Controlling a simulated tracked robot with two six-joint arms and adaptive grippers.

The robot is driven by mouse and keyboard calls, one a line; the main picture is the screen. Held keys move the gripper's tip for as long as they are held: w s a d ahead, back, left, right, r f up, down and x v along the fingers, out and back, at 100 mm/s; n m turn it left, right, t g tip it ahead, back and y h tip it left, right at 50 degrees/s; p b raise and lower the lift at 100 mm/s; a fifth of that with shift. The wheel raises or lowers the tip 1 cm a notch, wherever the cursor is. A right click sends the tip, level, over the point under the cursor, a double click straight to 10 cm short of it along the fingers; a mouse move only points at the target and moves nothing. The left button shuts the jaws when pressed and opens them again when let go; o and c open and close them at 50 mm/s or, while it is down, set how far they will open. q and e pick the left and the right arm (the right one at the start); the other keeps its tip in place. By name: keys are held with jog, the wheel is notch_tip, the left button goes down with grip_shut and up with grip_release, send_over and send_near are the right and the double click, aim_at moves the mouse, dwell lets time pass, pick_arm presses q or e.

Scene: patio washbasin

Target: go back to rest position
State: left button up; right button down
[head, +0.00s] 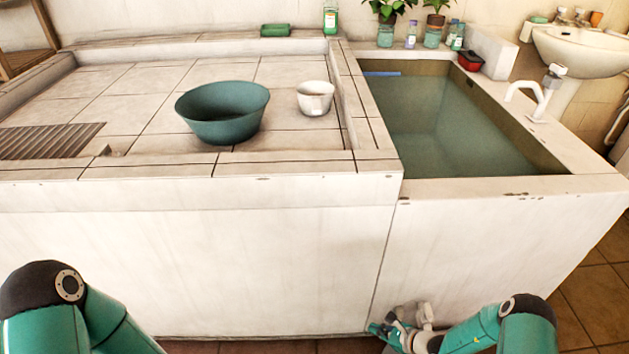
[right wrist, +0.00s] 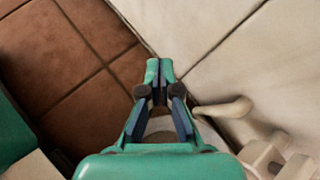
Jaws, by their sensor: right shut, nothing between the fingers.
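My right gripper (head: 378,330) is low at the bottom of the head view, in front of the washbasin's white front wall (head: 480,250). In the right wrist view its two fingers (right wrist: 160,70) are together with nothing between them. They point along the line where the brown floor tiles meet the white wall. My left arm (head: 62,315) shows at the bottom left of the head view, but its gripper is out of the picture.
A pale spout-like fitting (right wrist: 235,108) is close beside the right gripper. A teal bowl (head: 222,115) and a white cup (head: 315,98) stand on the tiled counter. The water-filled basin (head: 440,140) is at right. Brown floor (head: 590,300) is bare at lower right.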

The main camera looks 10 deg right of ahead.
jog(key=s+a+r+n+g+y, duration=0.1)
jog(key=s+a+r+n+g, duration=0.65)
jog(key=s+a+n, duration=0.45)
jog(key=s+r+n+h, duration=0.4)
jog(key=s+n, duration=0.7)
jog(key=n, duration=0.1)
notch_tip(320, 180, up, 24)
jog(key=w+p, duration=0.1)
jog(key=p, duration=2.2)
jog(key=shift+w+d+p, duration=0.25)
jog(key=shift+d+p, duration=0.1)
